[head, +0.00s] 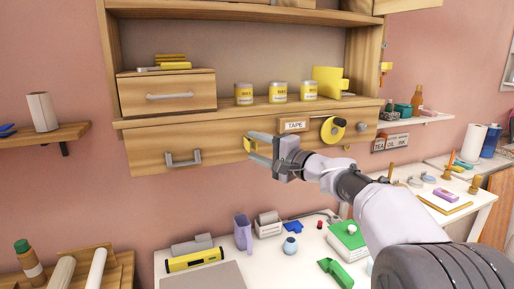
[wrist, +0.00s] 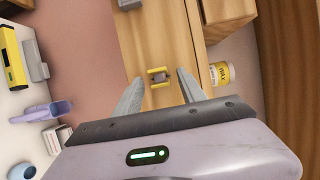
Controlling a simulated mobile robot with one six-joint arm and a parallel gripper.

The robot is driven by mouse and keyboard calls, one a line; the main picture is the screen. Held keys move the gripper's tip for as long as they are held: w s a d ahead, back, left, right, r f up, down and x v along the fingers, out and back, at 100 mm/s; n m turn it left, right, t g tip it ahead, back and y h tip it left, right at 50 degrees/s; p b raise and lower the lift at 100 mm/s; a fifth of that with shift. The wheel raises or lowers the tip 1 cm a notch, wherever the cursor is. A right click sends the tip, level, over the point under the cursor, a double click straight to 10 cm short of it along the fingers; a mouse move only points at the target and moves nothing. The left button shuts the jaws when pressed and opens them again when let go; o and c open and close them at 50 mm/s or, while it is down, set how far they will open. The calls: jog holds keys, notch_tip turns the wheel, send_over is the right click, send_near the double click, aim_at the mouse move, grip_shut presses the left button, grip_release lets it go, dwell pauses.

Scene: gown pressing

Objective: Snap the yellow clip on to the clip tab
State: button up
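The yellow clip (wrist: 158,70) shows in the wrist view as a small piece with two yellow arms, against the wooden drawer front. A small grey piece (wrist: 159,78), likely the clip tab, sits between its arms; I cannot tell whether the two are locked together. In the head view the clip (head: 249,145) is at the drawer front, left of the TAPE label. My gripper (head: 260,148) points at the drawer front. In the wrist view my gripper (wrist: 157,84) is open, one finger on each side of the clip, with visible gaps to it.
The drawer front has a grey handle (head: 183,158), a TAPE label (head: 293,125) and a yellow tape roll (head: 333,130). Yellow-labelled tins (head: 278,91) stand on the shelf above.

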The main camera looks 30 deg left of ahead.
jog(key=p+v, duration=0.1)
jog(key=v, duration=1.6)
jog(key=shift+d, duration=0.2)
